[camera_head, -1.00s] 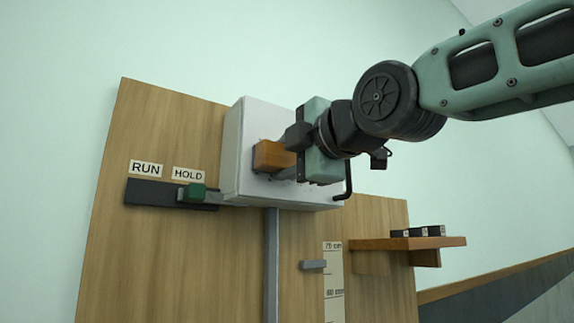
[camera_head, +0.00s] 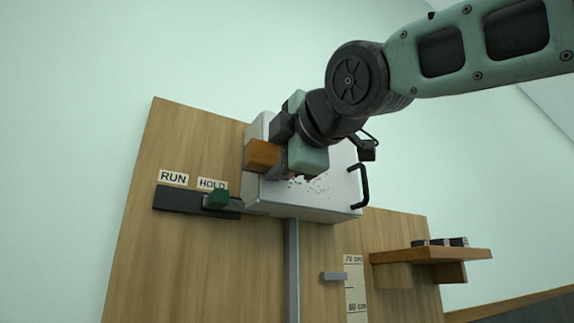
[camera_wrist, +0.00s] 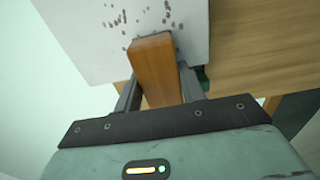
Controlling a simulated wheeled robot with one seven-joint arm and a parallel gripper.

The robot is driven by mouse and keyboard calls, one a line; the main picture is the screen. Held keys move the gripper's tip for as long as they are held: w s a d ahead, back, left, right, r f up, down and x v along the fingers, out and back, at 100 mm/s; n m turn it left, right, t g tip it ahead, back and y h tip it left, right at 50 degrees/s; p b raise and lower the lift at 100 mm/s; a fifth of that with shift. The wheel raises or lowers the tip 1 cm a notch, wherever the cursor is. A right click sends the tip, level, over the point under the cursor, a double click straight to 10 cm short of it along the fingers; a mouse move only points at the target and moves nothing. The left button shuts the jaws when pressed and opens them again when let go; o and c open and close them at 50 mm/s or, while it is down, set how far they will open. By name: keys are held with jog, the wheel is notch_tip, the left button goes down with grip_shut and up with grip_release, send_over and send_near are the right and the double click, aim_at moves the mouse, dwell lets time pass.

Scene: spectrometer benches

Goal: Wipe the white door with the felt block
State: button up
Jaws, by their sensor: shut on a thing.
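The white door (camera_head: 335,184) is the front of a white box on the wooden panel, with a black handle (camera_head: 362,186) at its right side. Dark specks mark the door below and right of my gripper; they also show in the wrist view on the white door (camera_wrist: 85,35). My gripper (camera_head: 281,160) is shut on the orange-brown block (camera_head: 262,155), near the door's left part. In the wrist view the block (camera_wrist: 156,70) sits between both fingers, its far end close to the specks. Whether it touches the door I cannot tell.
A green slider knob (camera_head: 217,199) sits on a dark track below the HOLD label (camera_head: 212,185), left of the box. A grey post (camera_head: 292,265) stands below it. A wooden shelf (camera_head: 430,255) with small dark blocks is at the right.

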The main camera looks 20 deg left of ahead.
aim_at(253, 139)
jog(key=shift+s+a+r+p, duration=0.25)
jog(key=shift+s+a+r, duration=0.2)
jog(key=shift+s+a, duration=0.35)
jog(key=shift+s+a+r+p, duration=0.2)
jog(key=shift+s+a+r, duration=0.25)
jog(key=shift+s+a, duration=0.3)
jog(key=shift+w+d+p, duration=0.35)
jog(key=shift+w+d, duration=0.3)
jog(key=shift+w, duration=0.3)
jog(key=c, duration=0.4)
jog(key=shift+w+d+r+p, duration=0.1)
jog(key=shift+w+d+p, duration=0.75)
jog(key=shift+w+d, duration=0.2)
jog(key=shift+w+d+f, duration=0.2)
jog(key=shift+w+d, duration=0.15)
jog(key=shift+w, duration=0.05)
jog(key=w+d+p, duration=0.2)
jog(key=p, duration=0.1)
jog(key=shift+w+d, duration=0.3)
jog(key=shift+w, duration=0.1)
